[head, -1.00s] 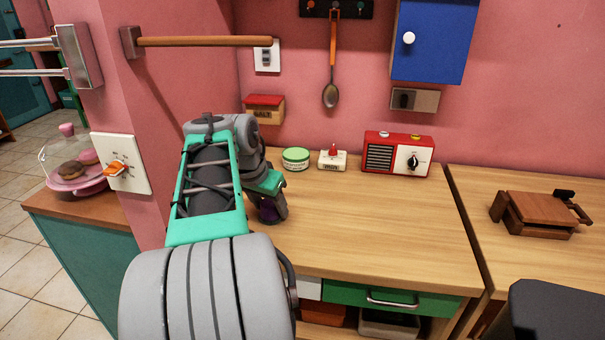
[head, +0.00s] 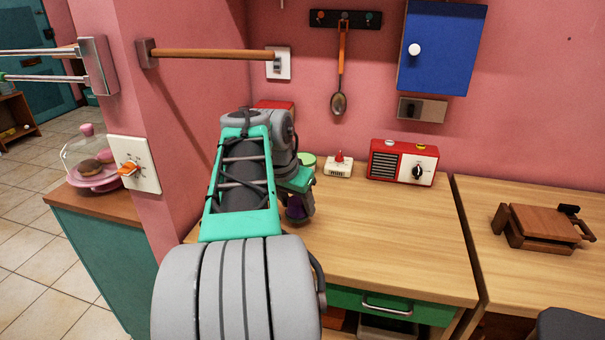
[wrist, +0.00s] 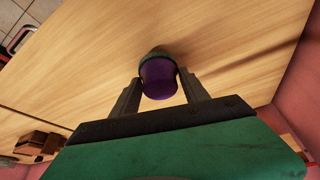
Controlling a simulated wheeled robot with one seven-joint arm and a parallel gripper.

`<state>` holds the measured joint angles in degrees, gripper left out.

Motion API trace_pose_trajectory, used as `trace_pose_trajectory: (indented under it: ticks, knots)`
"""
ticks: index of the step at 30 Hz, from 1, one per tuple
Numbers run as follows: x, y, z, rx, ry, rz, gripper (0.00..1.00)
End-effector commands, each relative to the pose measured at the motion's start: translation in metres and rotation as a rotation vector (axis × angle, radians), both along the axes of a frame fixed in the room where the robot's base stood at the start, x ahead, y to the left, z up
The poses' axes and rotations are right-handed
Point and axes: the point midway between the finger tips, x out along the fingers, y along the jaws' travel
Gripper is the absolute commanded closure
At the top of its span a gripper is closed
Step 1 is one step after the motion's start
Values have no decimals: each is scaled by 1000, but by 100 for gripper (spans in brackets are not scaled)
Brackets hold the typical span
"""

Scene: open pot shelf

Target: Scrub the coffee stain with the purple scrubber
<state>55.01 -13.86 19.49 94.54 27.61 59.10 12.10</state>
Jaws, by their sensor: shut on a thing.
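The purple scrubber (wrist: 159,78) is between the fingers of my gripper (wrist: 160,84) in the wrist view, with a dark greenish rim at its far end. My gripper is shut on it. In the head view my gripper (head: 299,214) is low over the left part of the wooden counter (head: 390,245), and a bit of the purple scrubber (head: 295,207) shows there. I cannot tell whether the scrubber touches the counter. I see no clear coffee stain in either view; my arm and gripper hide part of the counter.
A brown wooden device (head: 542,227) sits on the right counter. The counter's middle and right are clear.

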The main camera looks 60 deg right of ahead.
Motion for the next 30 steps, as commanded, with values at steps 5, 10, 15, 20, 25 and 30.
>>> trace_pose_trajectory:
  ticks: [5,10,15,20,25,30]
  knots:
    - [2,1,22,-3,-1,4,91]
    - [4,2,38,-3,-2,10,91]
    - [7,4,50,-3,-2,15,91]
    - [7,4,53,-2,-2,16,91]
    - [7,4,52,-3,-2,16,91]
    - [14,7,52,-3,-3,33,91]
